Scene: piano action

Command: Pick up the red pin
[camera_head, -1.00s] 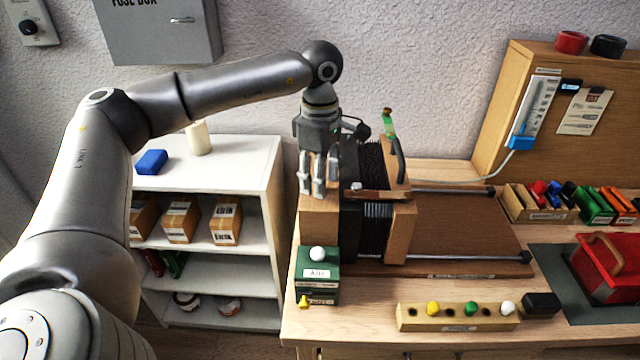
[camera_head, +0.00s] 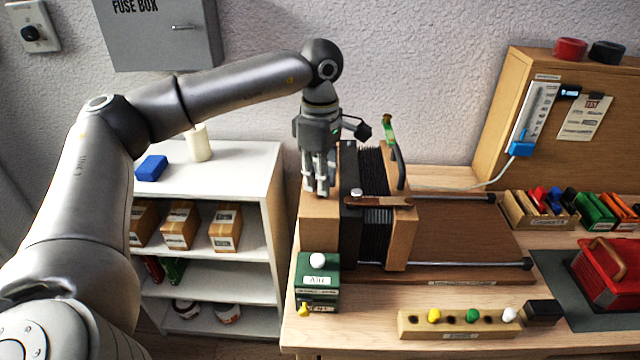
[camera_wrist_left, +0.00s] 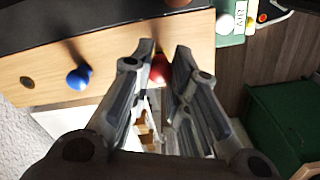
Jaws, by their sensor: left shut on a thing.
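The red pin (camera_wrist_left: 158,70) shows in the left wrist view between the fingertips of my left gripper (camera_wrist_left: 160,55), at the edge of a wooden end block (camera_wrist_left: 110,60). The gripper is shut on the pin. In the head view my left gripper (camera_head: 319,186) points down at the wooden block (camera_head: 319,225) left of the black bellows (camera_head: 372,165); the pin is hidden there. I cannot tell whether the pin is still in its hole. My right gripper is not in view.
A blue pin (camera_wrist_left: 79,77) and an empty hole (camera_wrist_left: 26,82) are on the same block. A green box (camera_head: 318,273) stands in front of it. A wooden rack (camera_head: 455,327) with coloured pins lies at the front. A white shelf (camera_head: 225,155) stands left.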

